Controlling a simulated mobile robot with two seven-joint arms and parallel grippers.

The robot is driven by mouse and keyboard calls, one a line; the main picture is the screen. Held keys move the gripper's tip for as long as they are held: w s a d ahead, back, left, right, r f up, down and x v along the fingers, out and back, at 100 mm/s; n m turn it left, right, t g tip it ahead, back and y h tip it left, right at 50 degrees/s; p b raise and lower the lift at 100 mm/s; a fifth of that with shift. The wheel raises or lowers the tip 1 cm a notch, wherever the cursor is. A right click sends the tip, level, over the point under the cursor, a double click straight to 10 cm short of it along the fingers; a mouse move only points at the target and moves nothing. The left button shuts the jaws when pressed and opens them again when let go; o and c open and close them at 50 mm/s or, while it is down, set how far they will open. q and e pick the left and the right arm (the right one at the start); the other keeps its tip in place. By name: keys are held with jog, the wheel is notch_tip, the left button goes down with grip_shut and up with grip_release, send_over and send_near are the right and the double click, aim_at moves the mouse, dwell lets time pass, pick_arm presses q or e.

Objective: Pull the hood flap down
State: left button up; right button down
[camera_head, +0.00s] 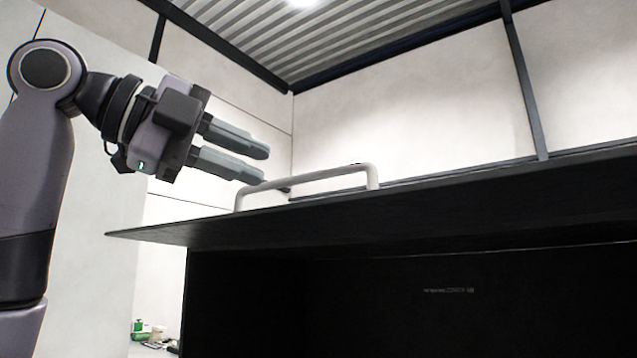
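The hood flap (440,205) is a dark panel. It is raised and juts out nearly level over the dark opening of the hood (330,300). A pale bar handle (305,178) stands up from the flap's upper face. My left gripper (264,165) comes in from the left, above the flap and beside the handle's left part. Its two grey fingers are apart with nothing seen between them. The fingertips appear just short of the handle bar; whether they touch it is not clear. My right gripper is not in view.
A pale wall with dark frame strips (523,80) stands behind the flap. A corrugated ceiling (330,35) is above. Small green and white items (143,330) lie low at the left, beside the hood. The space above the flap's right part looks clear.

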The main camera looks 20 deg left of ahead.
aim_at(291, 179)
pick_arm(q)
jog(key=shift+p+x, duration=0.65)
jog(key=shift+x, duration=2.85)
grip_shut()
